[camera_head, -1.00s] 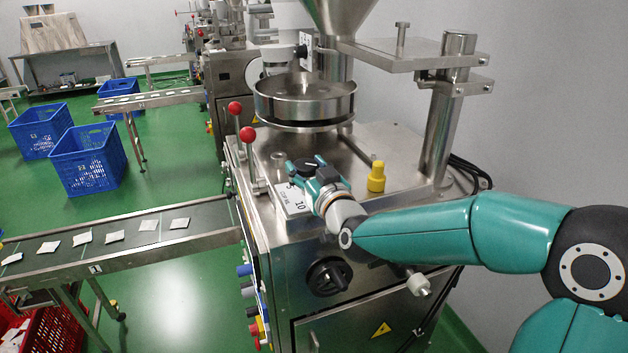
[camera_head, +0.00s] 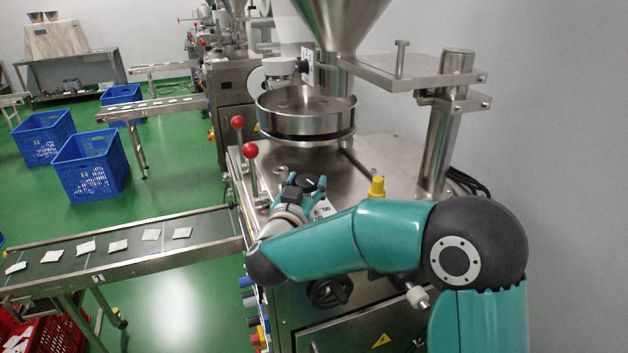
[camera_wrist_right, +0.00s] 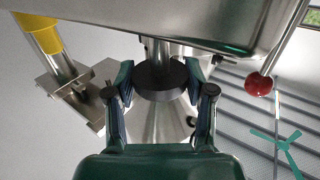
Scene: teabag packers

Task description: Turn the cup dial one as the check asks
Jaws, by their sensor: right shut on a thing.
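The cup dial (camera_head: 309,182) is a black round knob on the steel top of the near machine, in front of the round steel pan. In the right wrist view, the dial's black disc (camera_wrist_right: 160,80) sits between the two fingers. A white scale plate (camera_head: 324,209) beside the dial is mostly hidden by my arm, and I cannot read the dial's setting. My left gripper is not in view.
Two red-knobbed levers (camera_head: 250,150) stand close left of the dial. A yellow-capped post (camera_head: 377,187) stands to its right. The round pan (camera_head: 305,115) and hopper are behind. A conveyor (camera_head: 200,242) with several sachets runs off left.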

